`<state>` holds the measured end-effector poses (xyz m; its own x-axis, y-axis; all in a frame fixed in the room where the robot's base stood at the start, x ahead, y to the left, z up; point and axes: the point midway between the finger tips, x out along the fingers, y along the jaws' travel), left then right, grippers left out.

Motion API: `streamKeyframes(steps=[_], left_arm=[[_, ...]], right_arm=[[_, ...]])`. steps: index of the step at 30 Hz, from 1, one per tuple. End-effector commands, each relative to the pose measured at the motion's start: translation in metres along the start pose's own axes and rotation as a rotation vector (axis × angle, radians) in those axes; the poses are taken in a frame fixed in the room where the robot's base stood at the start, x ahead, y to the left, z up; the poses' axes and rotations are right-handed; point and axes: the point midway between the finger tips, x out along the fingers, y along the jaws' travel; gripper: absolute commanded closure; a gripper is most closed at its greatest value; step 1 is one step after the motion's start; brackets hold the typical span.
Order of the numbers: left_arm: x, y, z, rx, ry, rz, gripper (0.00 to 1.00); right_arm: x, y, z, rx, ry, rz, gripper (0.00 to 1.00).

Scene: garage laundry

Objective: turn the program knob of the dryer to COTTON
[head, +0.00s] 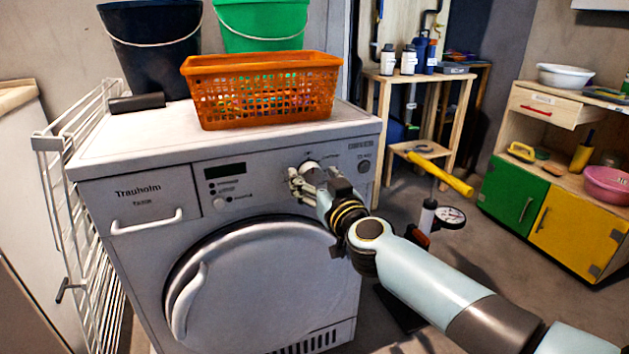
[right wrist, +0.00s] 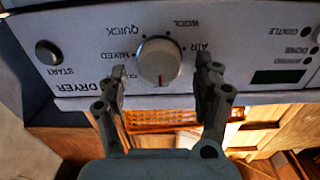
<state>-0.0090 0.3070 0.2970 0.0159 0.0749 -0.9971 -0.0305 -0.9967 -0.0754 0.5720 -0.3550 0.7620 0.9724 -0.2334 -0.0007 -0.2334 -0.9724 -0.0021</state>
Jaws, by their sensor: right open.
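The white dryer (head: 190,195) stands at the left in the head view. Its round program knob (right wrist: 158,60) is near the middle of the right wrist view, which shows the panel upside down. A red mark on the knob points to the picture's bottom. The labels WOOL, AIR, QUICK and MIXED show around it. No COTTON label can be read; a label beside the left finger is partly hidden. My right gripper (right wrist: 161,72) is open, with one finger on each side of the knob; I cannot tell if they touch it. My left gripper is not in view.
An orange basket (head: 262,120) and two buckets stand on the dryer. The START button (right wrist: 48,52) and small indicator dots are on the same panel. A white drying rack (head: 88,200) stands left of the dryer.

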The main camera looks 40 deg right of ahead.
Motion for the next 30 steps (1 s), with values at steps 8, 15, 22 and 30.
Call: streamKeyframes(steps=[8,15,22,30], left_arm=[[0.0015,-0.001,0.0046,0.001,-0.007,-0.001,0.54],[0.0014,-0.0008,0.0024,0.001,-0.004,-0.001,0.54],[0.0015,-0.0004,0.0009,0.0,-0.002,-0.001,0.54],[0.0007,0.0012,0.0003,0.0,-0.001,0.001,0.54]], right_arm=[[0.0093,0.0002,-0.0001,-0.001,0.0,0.0,0.32],[0.009,0.0002,-0.0002,0.0,0.0,0.0,0.48],[0.0089,0.0002,-0.0002,0.0,0.0,0.0,0.78],[0.0088,0.0002,-0.0003,0.013,-0.001,0.0,0.87]])
